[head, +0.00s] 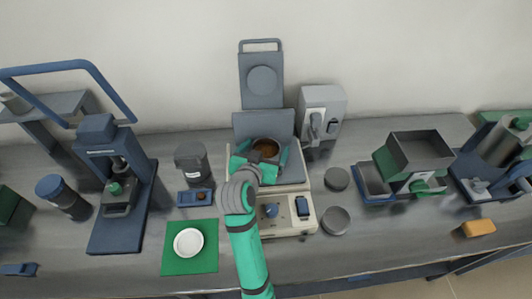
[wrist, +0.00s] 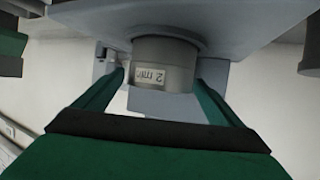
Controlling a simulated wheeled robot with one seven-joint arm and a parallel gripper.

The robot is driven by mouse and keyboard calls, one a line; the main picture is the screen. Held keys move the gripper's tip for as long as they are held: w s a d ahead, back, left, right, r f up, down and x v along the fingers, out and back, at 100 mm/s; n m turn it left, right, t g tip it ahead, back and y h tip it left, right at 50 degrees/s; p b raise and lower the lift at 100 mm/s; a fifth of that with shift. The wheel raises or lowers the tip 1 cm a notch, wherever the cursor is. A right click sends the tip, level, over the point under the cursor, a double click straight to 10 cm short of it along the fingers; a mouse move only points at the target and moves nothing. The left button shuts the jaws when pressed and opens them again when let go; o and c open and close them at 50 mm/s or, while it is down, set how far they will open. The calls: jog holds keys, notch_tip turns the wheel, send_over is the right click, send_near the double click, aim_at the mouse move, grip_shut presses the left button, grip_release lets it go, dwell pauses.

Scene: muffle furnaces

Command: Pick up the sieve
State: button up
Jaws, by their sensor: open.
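The sieve (head: 266,146) is a grey round pan with brown material inside, on the beige machine at the middle of the bench in the head view. In the wrist view the sieve (wrist: 165,62) is a grey cylinder with a white label that seems to read "2 mm", upside down. My gripper (head: 262,154) is open, with its green fingers on either side of the sieve. In the wrist view the gripper (wrist: 161,80) spans the cylinder, with a visible gap on the right; contact on the left is unclear.
The beige machine (head: 289,222) has a blue knob and a dark switch. Two dark round pieces (head: 337,179) (head: 335,220) lie to its right. A white dish (head: 188,242) on a green mat (head: 204,264) and a dark jar (head: 191,160) stand left. A grey hopper (head: 420,152) stands right.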

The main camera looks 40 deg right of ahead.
jog(key=shift+w+d+f, duration=0.1)
jog(key=c, duration=1.6)
jog(key=shift+c, duration=0.2)
